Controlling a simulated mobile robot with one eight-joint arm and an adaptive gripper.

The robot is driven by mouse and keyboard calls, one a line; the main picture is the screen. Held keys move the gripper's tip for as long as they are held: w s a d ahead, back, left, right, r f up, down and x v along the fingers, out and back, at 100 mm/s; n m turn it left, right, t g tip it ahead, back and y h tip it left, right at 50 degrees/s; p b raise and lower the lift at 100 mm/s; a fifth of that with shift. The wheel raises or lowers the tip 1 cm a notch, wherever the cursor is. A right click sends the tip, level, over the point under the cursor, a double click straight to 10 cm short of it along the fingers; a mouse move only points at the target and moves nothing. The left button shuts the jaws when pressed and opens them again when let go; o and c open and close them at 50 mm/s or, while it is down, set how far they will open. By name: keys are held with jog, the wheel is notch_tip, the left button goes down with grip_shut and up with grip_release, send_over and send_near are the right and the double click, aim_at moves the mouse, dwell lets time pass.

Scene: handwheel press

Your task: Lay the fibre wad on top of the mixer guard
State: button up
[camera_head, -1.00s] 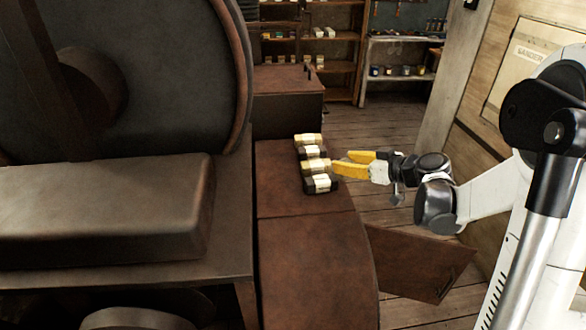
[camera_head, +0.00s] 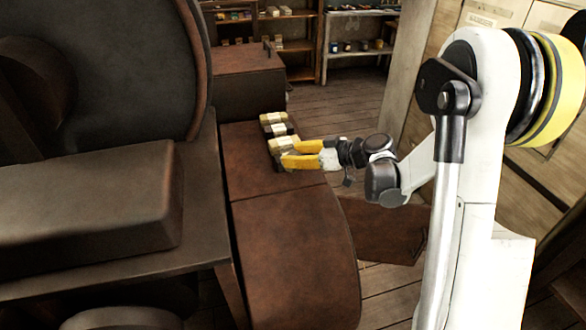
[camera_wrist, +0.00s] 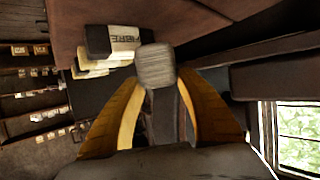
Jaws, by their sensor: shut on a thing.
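My gripper (camera_head: 283,153), with yellow fingers, is at the row of pale-banded, dark-ended blocks on a rusty brown top. In the wrist view its fingers (camera_wrist: 155,85) are closed around a block with a grey-tan fibrous end, which I take as the fibre wad (camera_wrist: 155,65). Just beyond it another block (camera_wrist: 122,38) bears a label reading FIBRE. I cannot tell whether the held wad is clear of the top. No label marks the mixer guard; the rusty brown cover with a rounded front (camera_head: 295,245) may be it.
More pale-banded blocks (camera_head: 272,119) stand behind my gripper. A large dark wheel (camera_head: 100,70) and a heavy dark block (camera_head: 90,205) fill the left. A brown box (camera_head: 240,80) and shelves (camera_head: 350,45) are behind. A brown panel (camera_head: 385,230) juts out at the right.

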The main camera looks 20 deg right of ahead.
jog(key=shift+f+b, duration=0.9)
jog(key=shift+f, duration=1.05)
jog(key=shift+f, duration=0.25)
jog(key=o, duration=1)
jog(key=shift+r, duration=0.1)
